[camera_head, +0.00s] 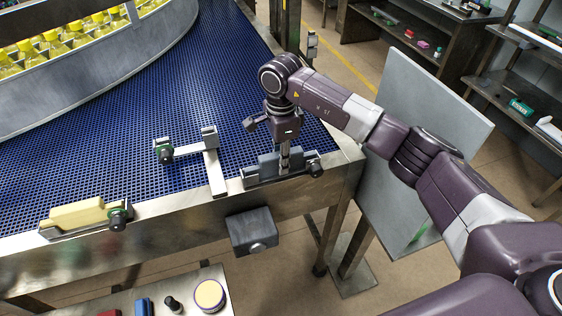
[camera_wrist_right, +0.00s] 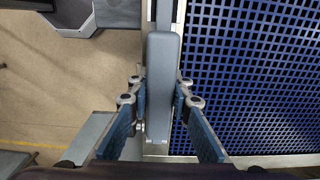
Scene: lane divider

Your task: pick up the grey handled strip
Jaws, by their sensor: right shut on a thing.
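The grey handled strip (camera_head: 265,161) is at the near right edge of the blue belt, along the metal rail, with a dark knob at its right end. My right gripper (camera_head: 285,167) comes down on it from above. In the right wrist view its grey handle (camera_wrist_right: 161,85) runs lengthwise between the blue-padded fingers of the right gripper (camera_wrist_right: 160,98), which are shut on its sides. Whether the strip touches the rail is not clear. My left gripper is not in view.
A strip with a yellow handle (camera_head: 77,213) lies on the rail at left. A metal bracket with a dark knob (camera_head: 190,152) reaches over the blue belt (camera_head: 125,110). A dark box (camera_head: 252,230) hangs below the rail. A grey panel (camera_head: 425,120) stands at right, behind my right arm.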

